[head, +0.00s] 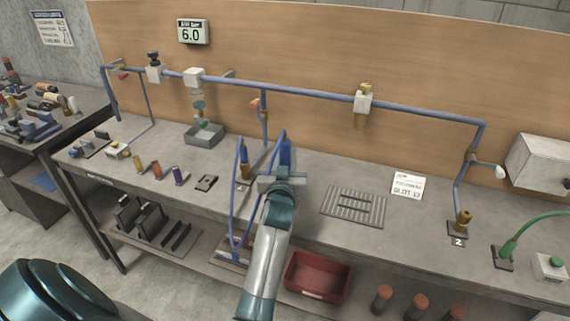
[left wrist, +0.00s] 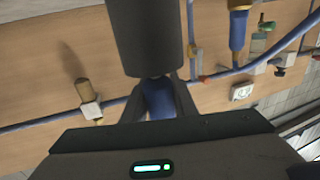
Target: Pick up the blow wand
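The blow wand (head: 286,151) shows in the head view as a blue upright body above the workbench. My left gripper (head: 283,175) is around its lower part, at the end of the arm in the middle of the picture. In the left wrist view, my dark fingers (left wrist: 157,98) close on both sides of the blue body (left wrist: 157,90). A thick dark grey cylinder beside it hides part of the view. A thin blue hose (head: 233,200) loops down beside the arm in front of the bench. My right gripper is not in view.
A blue pipe (head: 300,92) with valves runs along the wooden back panel. A brass-collared fitting (head: 244,175) stands left of the gripper. A slotted grey plate (head: 353,206) lies to the right. A red bin (head: 317,277) sits below the bench top.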

